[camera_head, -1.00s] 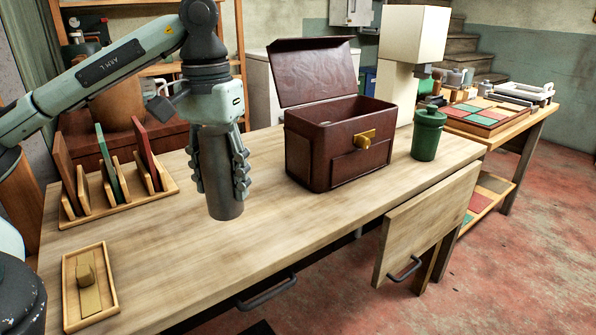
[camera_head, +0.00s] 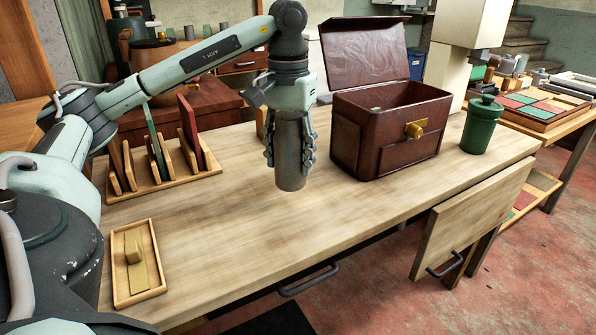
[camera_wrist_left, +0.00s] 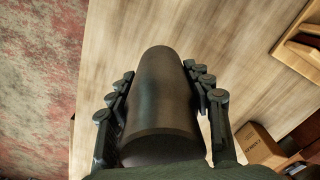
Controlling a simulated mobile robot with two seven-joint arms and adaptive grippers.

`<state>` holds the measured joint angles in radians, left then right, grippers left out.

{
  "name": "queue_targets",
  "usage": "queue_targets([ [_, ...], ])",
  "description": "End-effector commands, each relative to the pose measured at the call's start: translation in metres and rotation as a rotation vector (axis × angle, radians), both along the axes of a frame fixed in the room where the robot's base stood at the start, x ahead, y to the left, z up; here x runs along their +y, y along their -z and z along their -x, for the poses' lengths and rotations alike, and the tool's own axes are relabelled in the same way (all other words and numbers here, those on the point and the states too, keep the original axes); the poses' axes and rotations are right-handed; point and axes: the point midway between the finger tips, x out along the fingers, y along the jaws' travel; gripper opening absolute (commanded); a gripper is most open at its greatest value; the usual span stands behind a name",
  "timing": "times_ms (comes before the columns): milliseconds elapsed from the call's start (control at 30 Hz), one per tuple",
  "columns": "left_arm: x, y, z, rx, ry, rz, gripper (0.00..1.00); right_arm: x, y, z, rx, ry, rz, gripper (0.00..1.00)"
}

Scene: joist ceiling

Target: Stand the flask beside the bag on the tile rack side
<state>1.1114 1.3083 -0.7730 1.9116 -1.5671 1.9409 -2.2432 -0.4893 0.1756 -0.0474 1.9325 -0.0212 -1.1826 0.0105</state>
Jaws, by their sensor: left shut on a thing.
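The flask (camera_head: 291,160) is a dark grey cylinder, upright in my left gripper (camera_head: 290,150), which is shut around it. Its lower end appears just above or at the table top; I cannot tell whether it touches. In the left wrist view the flask (camera_wrist_left: 165,100) lies between the finger pads. The bag (camera_head: 375,150) is a dark red box-like case with its lid up and a brass clasp, just right of the flask, with a small gap between. The tile rack (camera_head: 165,180) is wooden with several upright tiles, left of the flask. My right gripper is not in view.
A green lidded canister (camera_head: 481,125) stands right of the bag. A small wooden tray (camera_head: 119,272) with a brass piece lies at the front left.

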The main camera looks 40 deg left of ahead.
Motion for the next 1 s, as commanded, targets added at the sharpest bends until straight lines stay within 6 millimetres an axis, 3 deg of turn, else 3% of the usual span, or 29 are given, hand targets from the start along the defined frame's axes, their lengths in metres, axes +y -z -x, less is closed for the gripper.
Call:
queue_targets([
  [133,-0.001,0.008,-0.015,-0.001,-0.001,0.0,0.1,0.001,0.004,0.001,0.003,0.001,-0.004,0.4],
  [500,0.0,0.049,-0.016,-0.001,-0.001,-0.001,0.1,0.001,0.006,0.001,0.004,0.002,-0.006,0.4],
  [933,0.0,0.053,-0.016,-0.002,-0.001,-0.001,0.1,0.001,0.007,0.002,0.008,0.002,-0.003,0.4],
  [967,-0.001,0.053,-0.016,-0.001,-0.001,0.0,0.53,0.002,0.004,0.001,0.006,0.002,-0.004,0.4],
  [1000,-0.001,0.052,-0.016,-0.001,-0.001,0.0,0.58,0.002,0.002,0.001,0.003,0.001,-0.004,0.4],
])
